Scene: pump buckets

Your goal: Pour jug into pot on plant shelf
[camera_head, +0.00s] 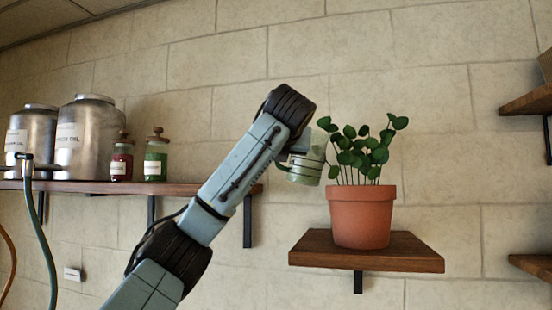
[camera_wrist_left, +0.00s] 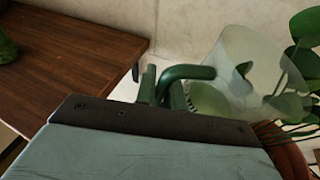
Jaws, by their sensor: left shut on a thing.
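The jug (camera_wrist_left: 242,75) has a clear body and a green handle (camera_wrist_left: 190,73). My left gripper (camera_wrist_left: 163,88) is shut on this handle. In the head view the jug (camera_head: 306,168) is a small greenish shape at the end of my left arm, held just left of the plant; the arm hides part of it and most of the gripper. The terracotta pot (camera_head: 361,217) with a leafy green plant (camera_head: 364,149) stands upright on the small wooden plant shelf (camera_head: 415,254). In the wrist view, leaves overlap the jug's right side. I cannot tell whether liquid is flowing. My right gripper is not in view.
A long wooden shelf (camera_head: 100,187) at left holds two metal canisters (camera_head: 85,140) and two small jars (camera_head: 156,158). Hoses (camera_head: 42,235) hang at far left. More wooden shelves (camera_head: 530,101) stick out at the right edge. The wall above the plant is clear.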

